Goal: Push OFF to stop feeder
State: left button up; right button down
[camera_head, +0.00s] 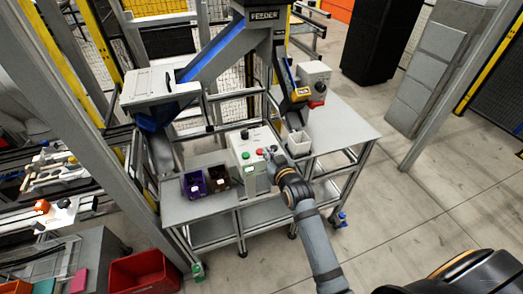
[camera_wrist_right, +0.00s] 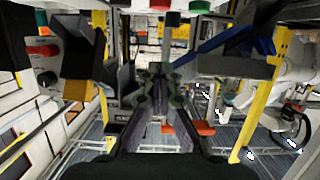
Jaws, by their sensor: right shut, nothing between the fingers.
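A pale control box (camera_head: 248,148) stands on the grey bench, with a green button (camera_head: 245,155), a red button (camera_head: 260,152) and a black knob (camera_head: 244,134). The button labels are too small to read. The feeder (camera_head: 264,16) with its blue-edged chute rises behind. My right gripper (camera_head: 271,155) is shut and empty at the right side of the box face, close to the red button; I cannot tell whether it touches. In the right wrist view the shut fingers (camera_wrist_right: 160,97) point away, and a green button (camera_wrist_right: 199,6) shows at the top edge. My left gripper is not in view.
A purple bin (camera_head: 194,184) and a dark brown bin (camera_head: 219,177) sit left of the box. A white container (camera_head: 298,143) stands to its right. The bench's right side (camera_head: 348,126) is clear.

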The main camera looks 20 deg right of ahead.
jog(key=p, duration=0.2)
send_over(262, 157)
jog(key=shift+a+f, duration=0.15)
jog(key=shift+f, duration=0.7)
notch_tip(262, 157, down, 3)
jog(key=shift+r, duration=0.1)
jog(key=shift+s+f, duration=0.1)
jog(key=shift+f, duration=0.6)
